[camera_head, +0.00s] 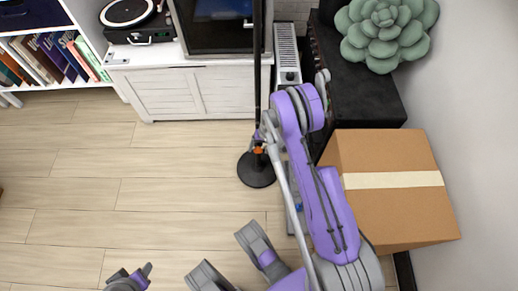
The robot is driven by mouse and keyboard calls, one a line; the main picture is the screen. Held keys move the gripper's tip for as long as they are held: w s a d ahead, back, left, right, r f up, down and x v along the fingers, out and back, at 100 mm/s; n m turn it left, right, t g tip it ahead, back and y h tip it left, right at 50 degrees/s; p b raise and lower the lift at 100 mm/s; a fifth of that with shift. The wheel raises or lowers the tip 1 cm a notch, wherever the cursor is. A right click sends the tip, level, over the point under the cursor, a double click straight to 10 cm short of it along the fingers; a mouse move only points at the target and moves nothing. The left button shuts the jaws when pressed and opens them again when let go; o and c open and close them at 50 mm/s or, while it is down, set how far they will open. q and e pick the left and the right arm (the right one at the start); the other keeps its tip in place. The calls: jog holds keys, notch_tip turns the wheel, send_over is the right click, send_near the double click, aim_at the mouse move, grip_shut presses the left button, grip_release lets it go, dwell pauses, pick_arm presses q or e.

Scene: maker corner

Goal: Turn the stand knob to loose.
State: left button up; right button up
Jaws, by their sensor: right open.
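A tall black stand (257,60) rises upright from a round black base (256,172) on the floor. A small orange part (258,150), which looks like the knob, sits low on the pole just above the base. My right gripper (263,135) is open beside the pole, close to this orange part. Whether its fingers are around the knob or touching it I cannot tell, as the gripper is small and partly hidden by my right arm. My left gripper (132,277) shows only partly at the bottom edge, away from the stand; its jaw state is unclear.
A white cabinet (165,92) with a record player (128,14) stands behind. A white heater (287,55) is behind the stand. A cardboard box (392,215) and a dark unit with a succulent plant (387,30) stand on the right. The wooden floor (150,165) on the left is clear.

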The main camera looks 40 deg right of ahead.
jog(key=shift+f, duration=0.1)
grip_shut()
dwell(0.4)
jog(key=shift+a, duration=0.1)
jog(key=h, duration=0.1)
jog(key=g+h, duration=0.2)
jog(key=shift+w+a, duration=0.25)
jog(key=shift+w, duration=0.05)
jog(key=g+h, duration=0.2)
jog(key=h, duration=0.1)
jog(key=g+h, duration=0.1)
jog(key=g, duration=0.1)
jog(key=shift+w+a+f, duration=0.15)
jog(key=shift+w+a, duration=0.1)
jog(key=shift+h, duration=0.3)
